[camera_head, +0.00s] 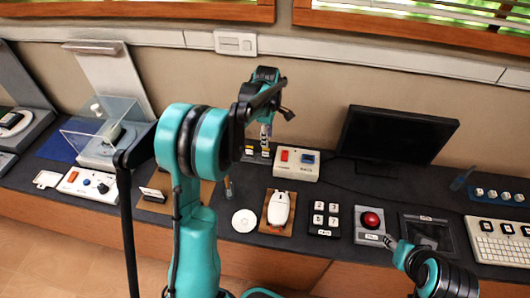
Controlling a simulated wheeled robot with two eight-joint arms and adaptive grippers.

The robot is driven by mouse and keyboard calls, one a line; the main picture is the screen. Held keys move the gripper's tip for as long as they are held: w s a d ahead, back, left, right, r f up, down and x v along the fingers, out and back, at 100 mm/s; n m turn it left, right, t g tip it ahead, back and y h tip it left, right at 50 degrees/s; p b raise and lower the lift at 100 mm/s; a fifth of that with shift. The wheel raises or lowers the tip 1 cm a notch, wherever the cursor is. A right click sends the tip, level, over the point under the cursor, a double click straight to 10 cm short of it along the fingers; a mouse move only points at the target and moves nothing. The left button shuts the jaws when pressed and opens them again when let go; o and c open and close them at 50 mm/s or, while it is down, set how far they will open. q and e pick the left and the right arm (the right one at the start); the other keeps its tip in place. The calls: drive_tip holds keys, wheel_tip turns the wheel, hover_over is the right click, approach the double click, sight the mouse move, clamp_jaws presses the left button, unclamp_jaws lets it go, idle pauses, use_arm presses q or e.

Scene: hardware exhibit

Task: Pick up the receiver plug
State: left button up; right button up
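My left arm rises through the middle of the head view, and its gripper (270,118) is over the back of the counter, left of the white box with red and blue parts (297,163). A small pale, metallic-looking piece (266,136) shows just below the gripper. I cannot tell whether it is part of the gripper or something held. No receiver plug can be clearly made out; my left arm hides part of the counter. Part of my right arm (432,268) shows at the lower right, near the red button box (370,222); its finger opening is unclear.
A black monitor (395,135) stands at the back right. A white mouse (279,209), a number keypad (325,218), a disc (244,221) and a keyboard (500,243) lie along the front. A clear case (98,122) stands at the left. The wall is close behind.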

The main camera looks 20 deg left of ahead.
sight(266, 151)
use_arm(q)
drive_tip(key=shift+w+a+f+n, duration=0.25)
drive_tip(key=shift+w+f, duration=0.05)
drive_tip(key=shift+f, duration=0.25)
drive_tip(key=shift+w+a+f+n, duration=0.2)
drive_tip(key=shift+w+f+n, duration=0.05)
drive_tip(key=shift+f, duration=0.25)
wheel_tip(266, 151, down, 3)
drive_tip(key=shift+r+b, duration=0.2)
drive_tip(key=shift+b, duration=0.35)
wheel_tip(266, 151, down, 5)
drive_tip(key=shift+s+b, duration=0.1)
drive_tip(key=shift+b, duration=1.1)
drive_tip(key=shift+r, duration=0.1)
clamp_jaws()
